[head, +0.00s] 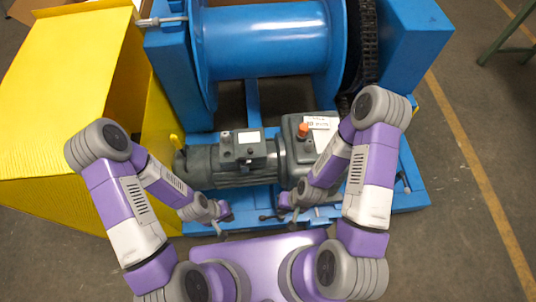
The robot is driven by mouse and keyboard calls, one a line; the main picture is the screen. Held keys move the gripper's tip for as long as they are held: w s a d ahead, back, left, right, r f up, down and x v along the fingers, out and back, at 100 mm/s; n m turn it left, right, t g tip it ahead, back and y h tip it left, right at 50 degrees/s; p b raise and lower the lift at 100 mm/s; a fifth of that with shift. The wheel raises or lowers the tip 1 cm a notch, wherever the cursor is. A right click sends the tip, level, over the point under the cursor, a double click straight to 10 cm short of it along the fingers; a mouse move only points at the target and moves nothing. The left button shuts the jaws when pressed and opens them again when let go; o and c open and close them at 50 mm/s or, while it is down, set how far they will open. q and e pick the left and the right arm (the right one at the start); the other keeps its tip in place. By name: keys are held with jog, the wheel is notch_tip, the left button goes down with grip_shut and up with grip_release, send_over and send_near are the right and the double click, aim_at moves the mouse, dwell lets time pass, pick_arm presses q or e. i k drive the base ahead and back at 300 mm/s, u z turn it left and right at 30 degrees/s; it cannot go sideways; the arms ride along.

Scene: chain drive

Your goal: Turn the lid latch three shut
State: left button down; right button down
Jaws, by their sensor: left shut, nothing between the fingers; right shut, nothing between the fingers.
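I cannot make out which part is lid latch three. Small dark lever-like parts (268,217) show at the front edge of the blue frame (410,175), too small to tell their setting. My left gripper (226,213) is shut and empty, low at the front of the frame, left of these parts. My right gripper (284,203) is shut and empty, just right of and above them. I cannot tell whether either gripper touches anything. A large yellow sheet-like housing (60,85) stands at the left, its open side towards the drive.
A grey motor (225,168) and a gearbox (297,150) with an orange-red knob (303,130) sit behind my grippers. A blue drum (265,40) and a dark chain (366,45) are further back. Bare floor (450,220) lies to the right.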

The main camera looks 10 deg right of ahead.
aim_at(243, 160)
jog(key=k, duration=1.2)
jog(key=u, duration=0.9)
jog(key=i, duration=1.45)
jog(key=z, duration=0.55)
